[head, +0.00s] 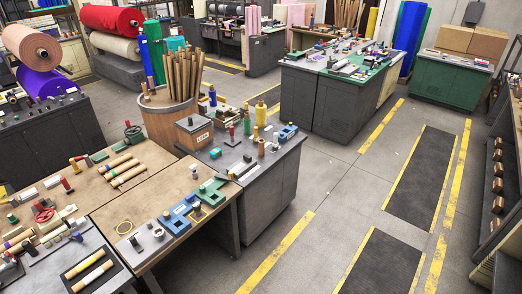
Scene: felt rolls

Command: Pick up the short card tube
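Several items could be the short card tube, and I cannot tell which one is meant. A small brown tube (261,147) stands upright on the dark bench top right of the barrel. Several tan tubes with coloured ends (122,170) lie side by side on the wooden table at left. Two more tan rolls (90,271) lie on a dark mat at bottom left. Tall brown tubes (183,75) stand in a round wooden barrel (168,120). My gripper is not in view.
Blue and green clamp-like tools (178,219) crowd the wooden table's front edge. Yellow and green cones (260,113) stand on the dark bench. Another cluttered bench (325,101) stands behind. The grey floor aisle (345,190) is clear, with yellow lines and dark mats. Shelving (496,190) borders the right.

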